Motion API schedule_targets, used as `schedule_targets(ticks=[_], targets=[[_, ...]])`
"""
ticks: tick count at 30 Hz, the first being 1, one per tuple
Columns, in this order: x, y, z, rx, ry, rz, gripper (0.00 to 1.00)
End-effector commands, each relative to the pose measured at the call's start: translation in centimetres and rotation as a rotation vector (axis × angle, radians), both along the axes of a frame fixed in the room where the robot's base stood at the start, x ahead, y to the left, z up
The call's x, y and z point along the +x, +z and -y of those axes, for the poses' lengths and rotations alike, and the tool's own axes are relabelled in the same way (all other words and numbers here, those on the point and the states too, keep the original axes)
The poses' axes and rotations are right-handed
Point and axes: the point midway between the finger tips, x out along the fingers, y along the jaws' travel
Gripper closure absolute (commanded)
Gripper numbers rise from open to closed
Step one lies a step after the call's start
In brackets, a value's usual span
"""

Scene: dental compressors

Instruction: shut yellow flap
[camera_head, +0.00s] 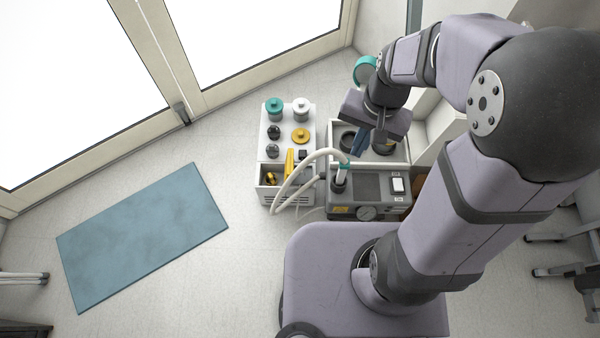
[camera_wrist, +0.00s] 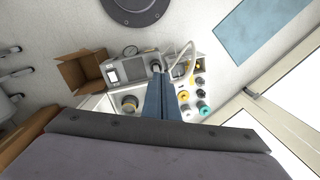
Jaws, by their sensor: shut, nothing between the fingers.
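The yellow flap (camera_head: 289,161) stands up as a narrow strip at the edge of an open compartment in the front of the white unit (camera_head: 283,122). In the wrist view a small yellow piece (camera_wrist: 196,69) beside the hose looks like the same flap. My gripper (camera_head: 355,152) has its blue fingers together and empty, pointing down over the grey compressor side, to the right of the flap and apart from it. In the wrist view the closed fingers (camera_wrist: 158,82) cover part of the units behind them.
A white hose (camera_head: 292,178) loops between flap and compressor (camera_head: 366,190). Teal (camera_head: 274,108) and white (camera_head: 301,108) jars, dark knobs and a yellow round cap (camera_head: 300,135) stand on the white unit. A cardboard box (camera_wrist: 82,71) is beside the compressor.

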Motion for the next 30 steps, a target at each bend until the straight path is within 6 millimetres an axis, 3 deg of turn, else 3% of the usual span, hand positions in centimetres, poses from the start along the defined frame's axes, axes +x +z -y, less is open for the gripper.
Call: schedule_targets(ticks=[1, 18, 30], targets=[[1.1, -3.4, -0.4, 0.012, -0.055, -0.006, 1.0], [11.9, -23.3, -5.8, 0.169, -0.732, -0.112, 1.0], [17.6, -36.5, -8.7, 0.252, -1.1, -0.224, 1.0]])
